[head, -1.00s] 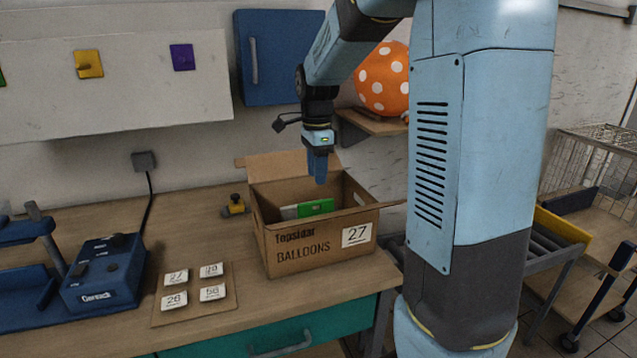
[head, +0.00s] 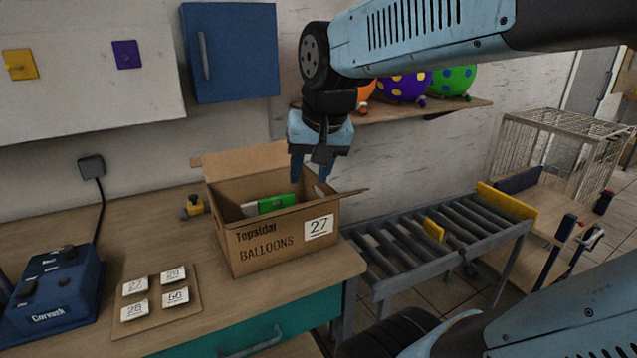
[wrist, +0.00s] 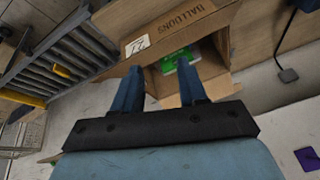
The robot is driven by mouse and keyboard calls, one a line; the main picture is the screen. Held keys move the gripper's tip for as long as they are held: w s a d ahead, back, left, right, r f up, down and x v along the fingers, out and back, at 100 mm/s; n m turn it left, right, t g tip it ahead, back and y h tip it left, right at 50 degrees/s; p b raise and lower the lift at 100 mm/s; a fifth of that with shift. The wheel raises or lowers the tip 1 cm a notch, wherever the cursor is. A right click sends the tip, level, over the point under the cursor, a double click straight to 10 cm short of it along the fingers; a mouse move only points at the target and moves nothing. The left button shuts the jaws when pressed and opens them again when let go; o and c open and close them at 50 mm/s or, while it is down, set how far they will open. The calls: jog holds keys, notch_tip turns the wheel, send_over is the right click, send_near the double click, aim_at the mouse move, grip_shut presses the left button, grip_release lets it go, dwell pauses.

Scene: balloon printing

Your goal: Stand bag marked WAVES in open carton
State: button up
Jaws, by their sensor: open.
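The open carton (head: 262,262), printed "Topsidar BALLOONS" with a 27 label, stands upright on the bench with its flaps spread. Inside it are a green bag (head: 277,203) and a whitish item (head: 250,209) beside it. The green bag also shows in the wrist view (wrist: 180,60). I cannot read WAVES on any of them. My gripper (head: 311,172) is open and empty, pointing down above the carton's back right part. Its two fingers (wrist: 158,82) show apart in the wrist view, with nothing between them. The lower parts of the bags are hidden by the carton walls.
A roller conveyor (head: 425,250) right of the bench carries a small yellow item (head: 433,229). A card with several number labels (head: 155,300) lies left of the carton. A balloon shelf (head: 445,112) is behind my gripper. A wire cage (head: 550,155) stands far right.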

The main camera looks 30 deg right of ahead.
jog(key=s+n, duration=0.2)
jog(key=s, duration=0.1)
jog(key=s+n+t, duration=0.1)
jog(key=shift+s+a+f, duration=0.15)
jog(key=shift+s+f, duration=0.05)
jog(key=shift+f, duration=0.15)
